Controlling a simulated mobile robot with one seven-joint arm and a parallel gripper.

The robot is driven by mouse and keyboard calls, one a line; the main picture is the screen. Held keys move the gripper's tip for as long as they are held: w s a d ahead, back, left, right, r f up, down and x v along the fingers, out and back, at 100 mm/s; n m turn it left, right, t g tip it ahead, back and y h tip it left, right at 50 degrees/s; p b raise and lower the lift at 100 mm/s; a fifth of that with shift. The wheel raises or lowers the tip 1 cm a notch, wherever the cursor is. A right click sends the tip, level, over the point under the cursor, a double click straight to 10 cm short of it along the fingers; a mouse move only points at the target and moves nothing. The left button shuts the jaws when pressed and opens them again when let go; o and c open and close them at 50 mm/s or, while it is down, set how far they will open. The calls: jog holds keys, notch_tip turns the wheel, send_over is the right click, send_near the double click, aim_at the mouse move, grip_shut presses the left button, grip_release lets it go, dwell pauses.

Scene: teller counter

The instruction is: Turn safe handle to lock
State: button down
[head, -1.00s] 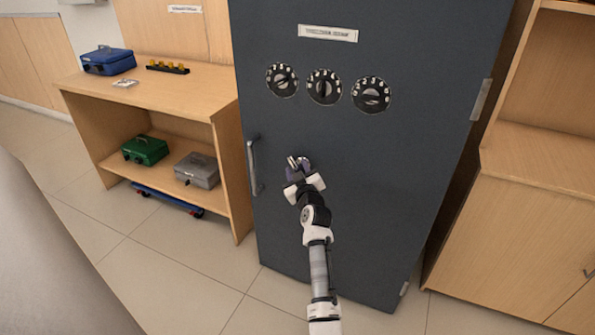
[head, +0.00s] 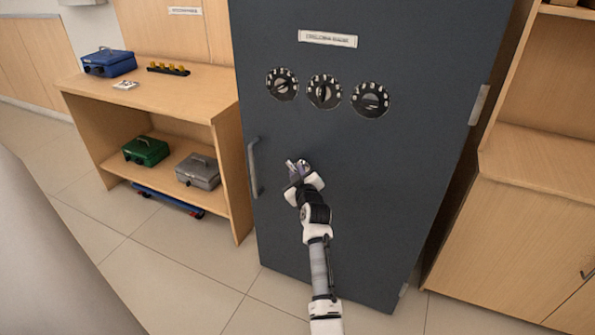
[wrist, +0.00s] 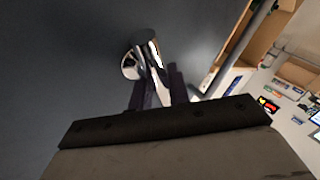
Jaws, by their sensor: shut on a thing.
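The dark grey safe (head: 370,200) stands upright with its door closed in the head view. Its shiny metal handle (wrist: 139,62) shows in the wrist view, with a round hub and a lever against the door. My gripper (head: 299,170) is at this handle, below the dials, and is shut on it. In the wrist view the gripper's dark fingers (wrist: 158,92) lie around the lever's lower part. My gripper covers most of the handle in the head view.
Three black dials (head: 324,91) sit above my gripper. A vertical bar pull (head: 254,167) is at the door's left edge. A wooden shelf (head: 200,95) with cash boxes stands left, and a wooden cabinet (head: 520,220) right. The floor in front is clear.

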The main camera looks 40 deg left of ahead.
jog(key=n+h+p, duration=0.3)
jog(key=p, duration=0.1)
jog(key=shift+r+g, duration=0.2)
jog(key=shift+g, duration=0.2)
jog(key=shift+f+n+h+p, duration=0.15)
jog(key=shift+n+h+p, duration=0.6)
jog(key=shift+h+p, duration=0.1)
jog(key=shift+f+n+h+p, duration=0.1)
jog(key=shift+n+h+p, duration=0.65)
jog(key=shift+h+p, duration=0.1)
jog(key=c, duration=1.3)
grip_release()
jog(key=shift+c, duration=0.2)
jog(key=shift+s, duration=0.1)
jog(key=b+v, duration=0.1)
jog(key=v, duration=1.2)
jog(key=shift+r, duration=0.3)
jog(key=shift+s+d, duration=0.1)
jog(key=shift+s, duration=0.05)
